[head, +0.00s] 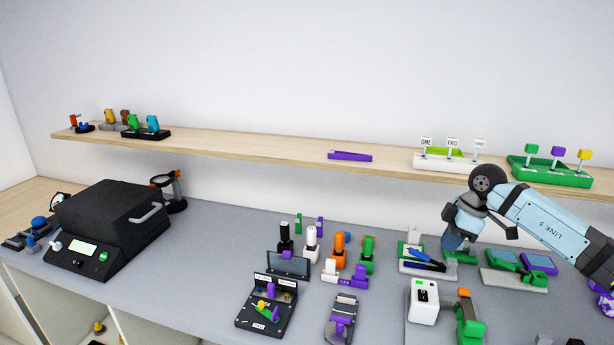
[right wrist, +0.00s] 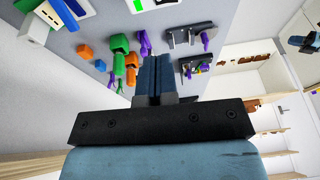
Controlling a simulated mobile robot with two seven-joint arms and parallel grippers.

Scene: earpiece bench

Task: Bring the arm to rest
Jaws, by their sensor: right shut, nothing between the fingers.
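My right arm (head: 545,220) comes in from the right in the head view, over the right part of the grey bench. My right gripper (head: 456,240) points down behind the white tray with blue and dark tools. In the right wrist view its two blue fingers (right wrist: 157,75) are pressed together and nothing shows between them. My left gripper is in neither view.
A black box machine (head: 110,215) stands at the left of the bench. Several small coloured pieces stand mid-bench, with an open black case (head: 268,300) in front. A white device (head: 424,300) and green trays (head: 520,262) lie at the right. A wooden shelf (head: 280,152) runs behind.

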